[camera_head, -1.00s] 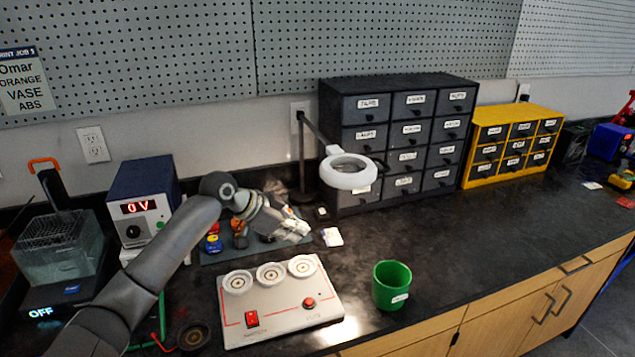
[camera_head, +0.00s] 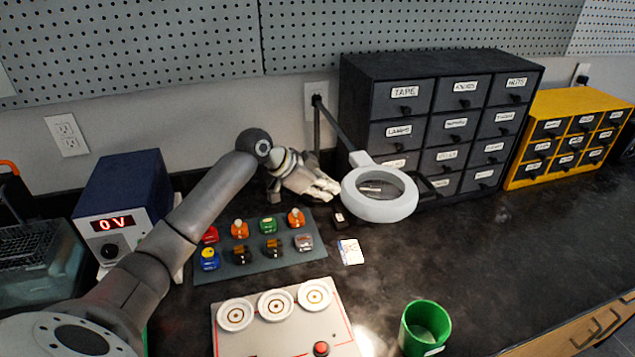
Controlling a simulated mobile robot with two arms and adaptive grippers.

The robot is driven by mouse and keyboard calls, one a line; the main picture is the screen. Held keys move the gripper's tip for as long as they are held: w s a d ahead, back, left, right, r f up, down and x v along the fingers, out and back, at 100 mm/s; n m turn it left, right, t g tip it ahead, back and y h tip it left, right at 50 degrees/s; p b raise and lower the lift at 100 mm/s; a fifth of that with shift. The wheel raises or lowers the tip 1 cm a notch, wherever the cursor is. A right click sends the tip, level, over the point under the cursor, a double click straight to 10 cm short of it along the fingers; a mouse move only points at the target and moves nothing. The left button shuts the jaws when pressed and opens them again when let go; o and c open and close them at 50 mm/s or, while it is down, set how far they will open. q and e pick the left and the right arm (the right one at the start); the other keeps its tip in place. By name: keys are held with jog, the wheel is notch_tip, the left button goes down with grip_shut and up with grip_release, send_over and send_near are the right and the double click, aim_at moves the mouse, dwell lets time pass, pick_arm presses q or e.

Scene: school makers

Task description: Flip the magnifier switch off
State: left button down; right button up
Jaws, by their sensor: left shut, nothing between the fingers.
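The magnifier (camera_head: 381,208) is a white ring lamp on a dark jointed arm, standing at the back of the counter before the dark drawer cabinet. A small dark switch box (camera_head: 341,217) sits on the counter just left of the ring. My left gripper (camera_head: 335,191) is shut and empty, just left of the ring and above the counter near the small box. It hides the lower part of the magnifier's stand. I cannot tell the switch's position. My right gripper is out of view.
A dark tray (camera_head: 235,268) with several small coloured parts lies below my left arm. A white card (camera_head: 350,252), a panel with three round sockets (camera_head: 256,333) and a green cup (camera_head: 426,325) are nearer. The dark drawer cabinet (camera_head: 366,65) stands behind. Counter to the right is clear.

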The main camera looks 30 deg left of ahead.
aim_at(340, 218)
pick_arm(q)
jog(key=x, duration=0.4)
jog(key=shift+w, duration=0.1)
jog(key=f, duration=0.2)
jog(key=shift+w+f, duration=0.2)
jog(key=shift+f, duration=0.15)
jog(key=shift+a+f+p, duration=0.2)
jog(key=shift+f+p, duration=0.1)
jog(key=shift+f, duration=0.55)
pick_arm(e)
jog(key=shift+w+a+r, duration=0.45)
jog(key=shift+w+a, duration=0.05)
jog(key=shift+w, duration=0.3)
